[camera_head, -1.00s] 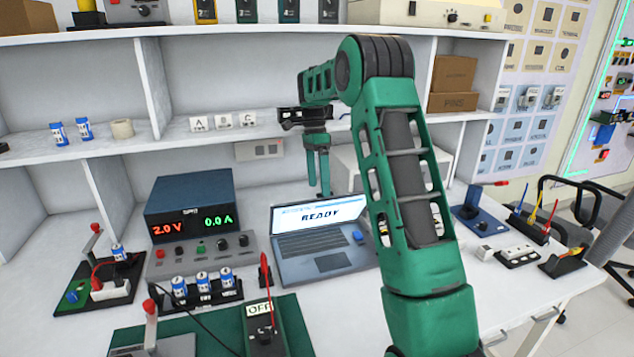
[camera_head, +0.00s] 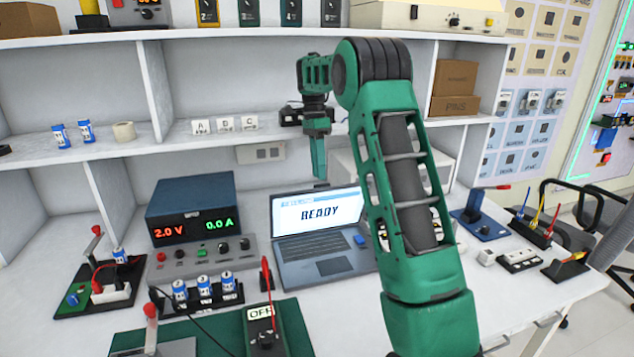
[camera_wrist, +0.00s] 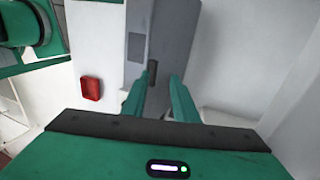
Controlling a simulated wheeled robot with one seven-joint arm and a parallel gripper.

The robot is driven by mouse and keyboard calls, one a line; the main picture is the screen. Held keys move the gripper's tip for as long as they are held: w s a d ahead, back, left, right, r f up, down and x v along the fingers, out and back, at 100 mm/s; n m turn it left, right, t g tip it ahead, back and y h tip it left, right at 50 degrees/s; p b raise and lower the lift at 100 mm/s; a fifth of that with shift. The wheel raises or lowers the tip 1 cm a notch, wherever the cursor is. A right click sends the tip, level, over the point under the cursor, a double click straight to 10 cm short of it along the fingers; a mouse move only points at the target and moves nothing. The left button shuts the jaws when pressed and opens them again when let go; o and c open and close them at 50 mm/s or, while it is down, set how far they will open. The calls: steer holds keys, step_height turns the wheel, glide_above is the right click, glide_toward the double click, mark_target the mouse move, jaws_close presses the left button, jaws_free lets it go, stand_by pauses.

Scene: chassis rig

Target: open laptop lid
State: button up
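The grey laptop (camera_head: 318,271) sits on the white bench, right of the power supply. Its lid (camera_head: 316,209) is raised, and the lit screen faces me reading READY. The hinge angle is hard to judge. My gripper (camera_head: 320,176) points down above the lid's top right part, with a small visible space between fingertips and lid; its depth relative to the lid is unclear. In the wrist view, the two green fingers (camera_wrist: 155,88) are apart with nothing held between them.
A power supply (camera_head: 190,205) with red and green digits stands left of the laptop. A battery holder (camera_head: 205,295) and a switch box marked OFF (camera_head: 264,325) lie in front. A shelf (camera_head: 220,140) with lettered blocks is behind. A blue device (camera_head: 472,222) stands right.

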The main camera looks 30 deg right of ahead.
steer(key=v, duration=0.6)
steer(key=shift+s+r, duration=0.15)
steer(key=shift+c, duration=0.4)
